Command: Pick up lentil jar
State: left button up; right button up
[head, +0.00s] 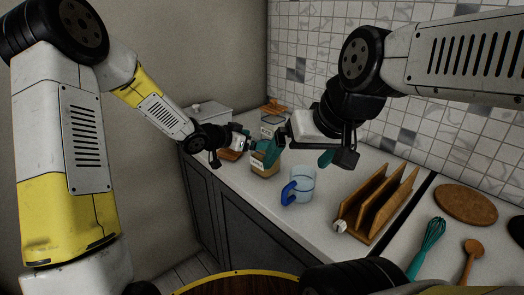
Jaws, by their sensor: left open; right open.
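A clear jar with a pale label and brownish contents (263,168) stands on the counter near the middle of the head view. Its label is too small to read, so I cannot tell for sure that it holds lentils. Its upper part is partly hidden by a teal piece. My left gripper (232,150) is open, just left of this jar. My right gripper (300,155) is open, above and to the right of the jar. Neither gripper visibly holds anything. Another jar (270,126) stands farther back, partly hidden.
A clear jug with a blue handle (302,184) stands right of the jar. A wooden rack (375,208) is farther right, with a teal whisk (428,248), a wooden spoon (470,256) and a round board (465,203) beyond. A pale box (208,113) stands at the back left.

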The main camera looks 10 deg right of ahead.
aim_at(271, 137)
pick_arm(q)
jog(key=x, duration=0.8)
jog(key=shift+d+r, duration=0.2)
jog(key=shift+r, duration=0.1)
jog(key=shift+c, duration=0.4)
jog(key=shift+r, duration=0.1)
jog(key=c, duration=2)
jog(key=shift+o, duration=0.2)
